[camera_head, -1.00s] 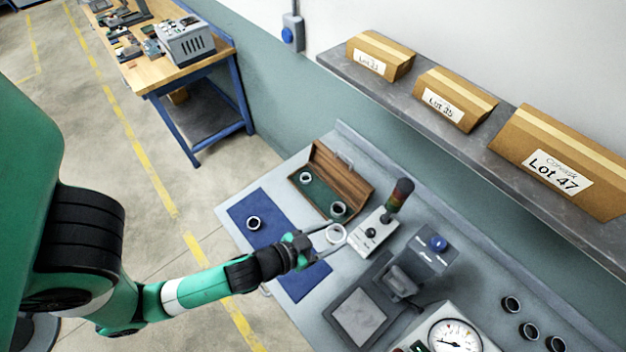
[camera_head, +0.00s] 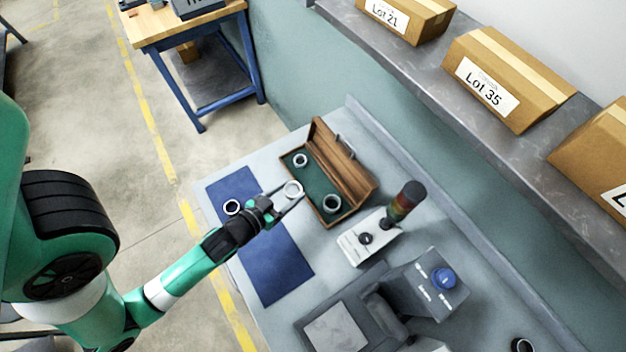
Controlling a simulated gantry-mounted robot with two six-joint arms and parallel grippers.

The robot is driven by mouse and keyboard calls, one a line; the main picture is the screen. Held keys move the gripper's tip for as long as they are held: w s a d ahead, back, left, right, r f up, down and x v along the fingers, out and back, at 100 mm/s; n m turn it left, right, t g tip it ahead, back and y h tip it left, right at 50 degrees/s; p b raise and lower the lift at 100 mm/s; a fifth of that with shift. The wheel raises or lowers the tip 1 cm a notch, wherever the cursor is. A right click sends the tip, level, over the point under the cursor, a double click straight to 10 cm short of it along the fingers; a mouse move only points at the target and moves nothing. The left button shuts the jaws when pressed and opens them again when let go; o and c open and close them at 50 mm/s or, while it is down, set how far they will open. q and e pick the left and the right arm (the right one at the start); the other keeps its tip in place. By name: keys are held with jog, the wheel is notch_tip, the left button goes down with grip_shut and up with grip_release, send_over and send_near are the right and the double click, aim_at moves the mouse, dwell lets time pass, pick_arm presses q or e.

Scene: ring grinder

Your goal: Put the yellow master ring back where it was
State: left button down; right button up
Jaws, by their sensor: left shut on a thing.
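My left gripper (camera_head: 284,199) is shut on a pale ring (camera_head: 293,184), held at the front edge of the open wooden case (camera_head: 346,165). No yellow shows clearly on it. Whether it touches the case I cannot tell. The case has a green lining, with one ring (camera_head: 301,154) near its far left end and another ring (camera_head: 332,210) near its right end. Between these two the lining shows bare. A dark-rimmed ring (camera_head: 232,214) lies on the blue mat (camera_head: 274,268), just left of my left gripper. My right gripper is not in view.
A shelf with cartons (camera_head: 500,80) runs above. The mat's front part is clear.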

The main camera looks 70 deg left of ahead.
aim_at(296, 185)
pick_arm(q)
jog(key=x, duration=0.6)
jog(key=shift+a, duration=0.35)
jog(key=w+a+f+b, duration=0.1)
jog(key=f, duration=0.1)
jog(key=w+f, duration=0.1)
jog(key=w+a+f+b, duration=0.1)
jog(key=w+f, duration=0.1)
jog(key=shift+a+f+b, duration=0.3)
jog(key=shift+a+f, duration=0.05)
jog(key=shift+a, duration=0.05)
jog(key=f, duration=0.1)
jog(key=f+b, duration=0.1)
jog(key=f, duration=0.1)
jog(key=shift+w+a+b, duration=0.15)
jog(key=shift+w+b, duration=0.1)
jog(key=shift+b, duration=0.05)
jog(key=shift+f, duration=0.35)
